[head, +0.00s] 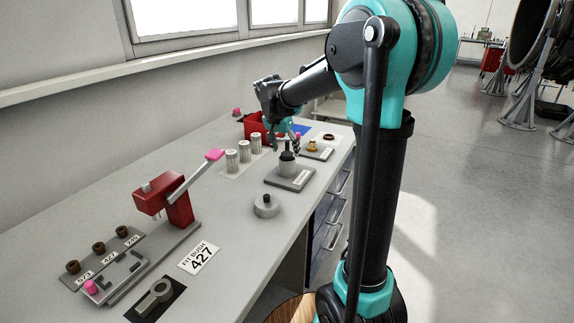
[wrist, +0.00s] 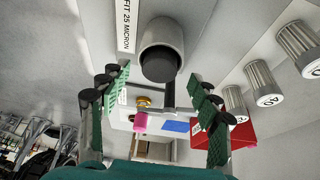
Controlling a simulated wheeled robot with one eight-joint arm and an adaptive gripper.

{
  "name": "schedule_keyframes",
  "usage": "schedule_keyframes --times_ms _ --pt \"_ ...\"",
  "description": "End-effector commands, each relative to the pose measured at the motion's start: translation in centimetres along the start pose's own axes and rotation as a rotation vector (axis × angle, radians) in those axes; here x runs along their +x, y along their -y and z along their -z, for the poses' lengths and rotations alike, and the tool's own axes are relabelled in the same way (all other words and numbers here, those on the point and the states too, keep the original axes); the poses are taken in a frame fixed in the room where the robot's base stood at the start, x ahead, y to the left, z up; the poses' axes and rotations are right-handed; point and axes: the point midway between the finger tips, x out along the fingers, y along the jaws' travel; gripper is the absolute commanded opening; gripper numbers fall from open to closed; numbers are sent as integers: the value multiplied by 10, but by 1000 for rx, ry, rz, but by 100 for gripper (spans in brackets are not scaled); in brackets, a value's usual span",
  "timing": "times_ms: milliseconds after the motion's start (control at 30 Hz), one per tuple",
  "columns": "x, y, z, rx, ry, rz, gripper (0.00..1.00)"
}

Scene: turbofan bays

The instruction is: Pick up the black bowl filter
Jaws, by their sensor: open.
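A light grey housing with a black round top (head: 287,157) stands upright on a grey plate (head: 292,180) on the bench; it looks like the black bowl filter. In the wrist view its black end (wrist: 159,66) faces me, beyond and between the fingertips. A label reading "FIT 25 MICRON" (wrist: 127,25) lies beside it. My gripper (head: 286,142) is open just above and behind the black top in the head view. In the wrist view my gripper (wrist: 163,84) shows its green finger pads apart, with nothing clearly held. I cannot tell whether a finger touches the housing.
Several ribbed metal cartridges (head: 244,153) stand left of the housing. A red bin (head: 256,127) is behind them. A grey round part (head: 266,204) lies in front. A red press with a pink-tipped lever (head: 178,198) stands front left. Bare bench lies between.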

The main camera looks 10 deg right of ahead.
Motion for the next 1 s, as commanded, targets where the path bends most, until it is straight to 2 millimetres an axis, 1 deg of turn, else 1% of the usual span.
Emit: schedule_keyframes --times_ms 33,133,367,400,900,1000 --pt "6 0 0 1 0 0 63" --pt "14 0 0 1 0 0 63" --pt "16 0 0 1 0 0 63" --pt "16 0 0 1 0 0 62" --pt "16 0 0 1 0 0 0" --pt "15 0 0 1 0 0 0"
